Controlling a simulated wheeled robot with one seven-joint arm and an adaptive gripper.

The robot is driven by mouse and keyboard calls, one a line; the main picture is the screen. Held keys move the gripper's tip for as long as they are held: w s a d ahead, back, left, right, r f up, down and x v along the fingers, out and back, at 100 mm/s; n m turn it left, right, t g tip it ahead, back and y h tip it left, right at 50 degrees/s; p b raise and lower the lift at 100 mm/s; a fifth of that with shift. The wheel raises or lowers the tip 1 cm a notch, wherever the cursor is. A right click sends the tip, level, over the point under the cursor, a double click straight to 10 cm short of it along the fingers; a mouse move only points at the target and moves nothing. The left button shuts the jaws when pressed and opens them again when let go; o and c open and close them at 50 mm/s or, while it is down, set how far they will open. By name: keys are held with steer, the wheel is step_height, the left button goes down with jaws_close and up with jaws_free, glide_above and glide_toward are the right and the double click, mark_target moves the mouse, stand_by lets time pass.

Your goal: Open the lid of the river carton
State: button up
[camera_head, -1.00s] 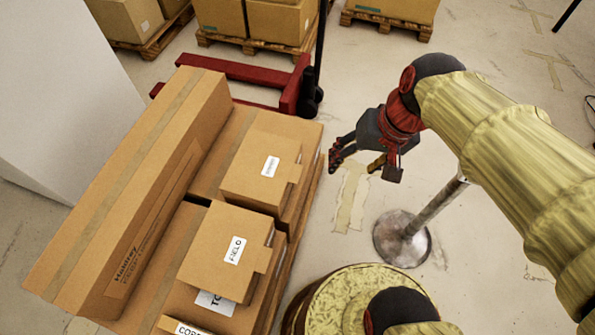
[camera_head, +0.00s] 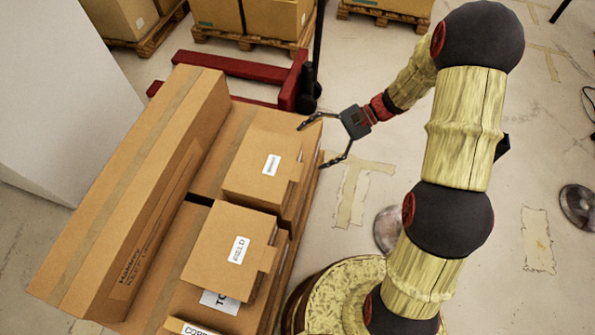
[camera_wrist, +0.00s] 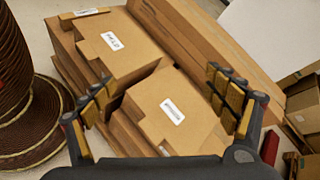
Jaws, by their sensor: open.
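A closed brown carton (camera_head: 255,182) with a small white label, its word too small to read, sits on the larger boxes. It also fills the middle of the wrist view (camera_wrist: 160,128). A second carton labelled FIELD (camera_head: 213,248) stands nearer; the wrist view shows it (camera_wrist: 130,57) at upper left. I cannot make out which carton reads river. My gripper (camera_head: 311,146) is open and empty, at the right side of the unreadable-label carton. In the wrist view its fingers (camera_wrist: 160,88) spread to either side of that carton's top, with no clear contact.
A long tall box (camera_head: 150,185) walls off the left side of the stack. Another labelled carton (camera_head: 185,328) is cut off at the bottom. A red pallet jack (camera_head: 225,70) stands behind. Floor right of the stack is partly clear.

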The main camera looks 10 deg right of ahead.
steer(key=w+d+f+m+t+y, duration=0.1)
steer(key=w+f+m+t+y, duration=0.15)
steer(key=f, duration=0.45)
steer(key=w+f+m+t+y, duration=0.1)
steer(key=w+f+m+y, duration=0.15)
steer(key=f, duration=0.45)
steer(key=m+t, duration=0.6)
steer(key=m, duration=0.1)
glide_toward(298, 171)
steer(key=a, duration=0.2)
steer(key=shift+g, duration=0.25)
steer(key=x, duration=0.5)
steer(key=b+x, duration=0.1)
steer(key=x, duration=0.2)
steer(key=shift+w, duration=0.45)
steer(key=c, duration=0.3)
steer(key=c, duration=1.4)
